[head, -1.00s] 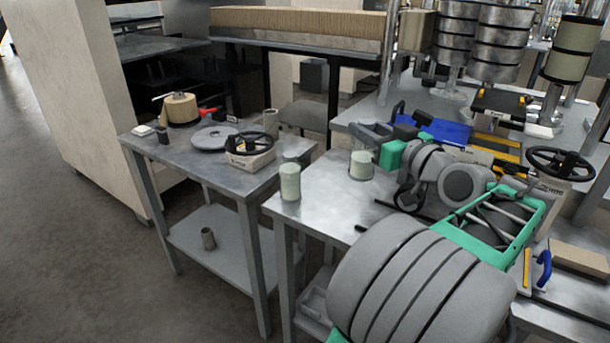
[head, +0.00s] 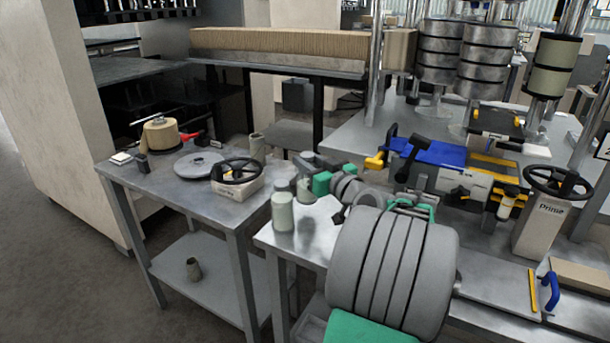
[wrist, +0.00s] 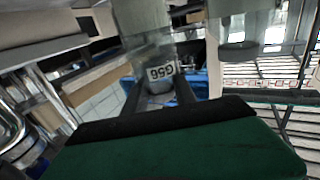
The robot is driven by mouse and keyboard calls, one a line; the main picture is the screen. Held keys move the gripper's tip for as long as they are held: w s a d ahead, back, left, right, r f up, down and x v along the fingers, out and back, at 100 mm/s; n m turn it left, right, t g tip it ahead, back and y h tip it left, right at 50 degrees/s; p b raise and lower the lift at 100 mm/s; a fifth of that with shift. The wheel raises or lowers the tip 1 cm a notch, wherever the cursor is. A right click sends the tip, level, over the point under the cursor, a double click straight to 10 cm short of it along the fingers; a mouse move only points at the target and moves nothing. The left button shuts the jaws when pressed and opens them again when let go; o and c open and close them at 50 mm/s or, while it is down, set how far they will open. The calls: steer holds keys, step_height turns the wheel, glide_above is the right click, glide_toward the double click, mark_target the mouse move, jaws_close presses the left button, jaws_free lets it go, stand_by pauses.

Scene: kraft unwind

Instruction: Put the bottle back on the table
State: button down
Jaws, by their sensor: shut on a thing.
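The bottle, a pale grey-green cylinder (head: 306,192), hangs upright under my gripper (head: 304,164) in the head view. My gripper is shut on it, and my arm hides part of its right side. A dark shadow on the steel table (head: 277,238) suggests that it is a little above the top. In the wrist view a greyish body with a dark printed label (wrist: 160,72) shows between the fingers. A second pale green bottle (head: 283,213) stands near the table's left front corner, just left of the held one.
A side table (head: 190,210) at left bears a handwheel box (head: 238,184), a grey disc (head: 198,164), a tape roll (head: 160,136) and a beige cup (head: 256,147). A blue-and-yellow machine (head: 440,155) stands behind my arm. Little bare tabletop shows around the standing bottle.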

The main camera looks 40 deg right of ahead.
steer(key=shift+w+f, duration=0.25)
steer(key=shift+f, duration=0.75)
steer(key=shift+w+f, duration=0.2)
steer(key=shift+f, duration=0.75)
steer(key=shift+a, duration=0.1)
steer(key=shift+f+b, duration=0.2)
steer(key=shift+b, duration=0.15)
steer(key=c, duration=1)
jaws_free()
steer(key=shift+r, duration=0.25)
steer(key=s, duration=0.4)
steer(key=s+a, duration=0.1)
steer(key=s, duration=0.7)
steer(key=shift+a+f+b, duration=0.1)
steer(key=shift+a+b, duration=0.15)
steer(key=shift+b, duration=0.1)
